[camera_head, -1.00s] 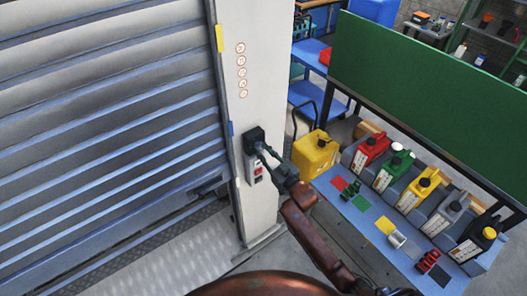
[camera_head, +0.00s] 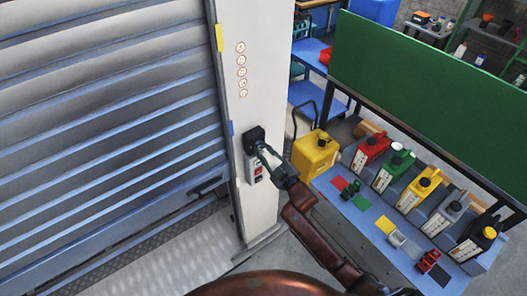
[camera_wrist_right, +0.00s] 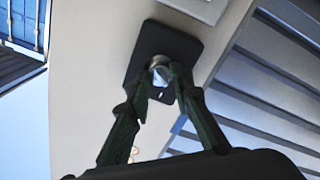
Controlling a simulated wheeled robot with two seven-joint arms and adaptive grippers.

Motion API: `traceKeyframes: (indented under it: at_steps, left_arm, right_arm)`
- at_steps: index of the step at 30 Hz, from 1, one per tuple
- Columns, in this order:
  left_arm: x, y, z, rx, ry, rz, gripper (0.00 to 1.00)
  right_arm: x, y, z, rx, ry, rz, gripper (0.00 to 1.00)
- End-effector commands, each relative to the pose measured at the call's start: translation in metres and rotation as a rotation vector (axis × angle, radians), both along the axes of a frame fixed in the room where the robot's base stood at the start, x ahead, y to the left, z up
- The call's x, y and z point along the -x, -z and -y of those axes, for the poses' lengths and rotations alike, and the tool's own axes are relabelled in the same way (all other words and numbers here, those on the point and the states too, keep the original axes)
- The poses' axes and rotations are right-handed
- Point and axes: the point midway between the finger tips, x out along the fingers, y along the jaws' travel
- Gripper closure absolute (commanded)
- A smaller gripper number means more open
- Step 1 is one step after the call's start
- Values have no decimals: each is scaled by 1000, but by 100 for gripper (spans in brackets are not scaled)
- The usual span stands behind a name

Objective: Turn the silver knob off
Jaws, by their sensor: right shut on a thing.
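The silver knob (camera_wrist_right: 159,68) sits on a black plate (camera_wrist_right: 178,47) in the right wrist view. In the head view the black plate (camera_head: 253,136) is on the white pillar, and the knob is hidden behind my gripper. My right gripper (camera_head: 262,147) reaches the plate from the lower right. In the right wrist view my right gripper (camera_wrist_right: 163,78) has its fingertips on both sides of the knob, shut on it. My left gripper is not in view.
A switch box with a red button (camera_head: 256,172) is just below the plate on the pillar (camera_head: 262,70). A roller shutter (camera_head: 100,130) is at left. A yellow can (camera_head: 312,156) and a blue bench (camera_head: 385,245) with several jerrycans are at right.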

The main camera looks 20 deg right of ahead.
Motion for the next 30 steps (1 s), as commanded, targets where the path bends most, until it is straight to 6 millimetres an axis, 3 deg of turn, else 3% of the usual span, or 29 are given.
traceKeyframes:
  at_steps: [15,30]
  left_arm:
    - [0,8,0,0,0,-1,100]
    - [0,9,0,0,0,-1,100]
  right_arm:
    - [0,1,-1,361,-1,132,100]
    - [0,2,-1,455,-2,166,100]
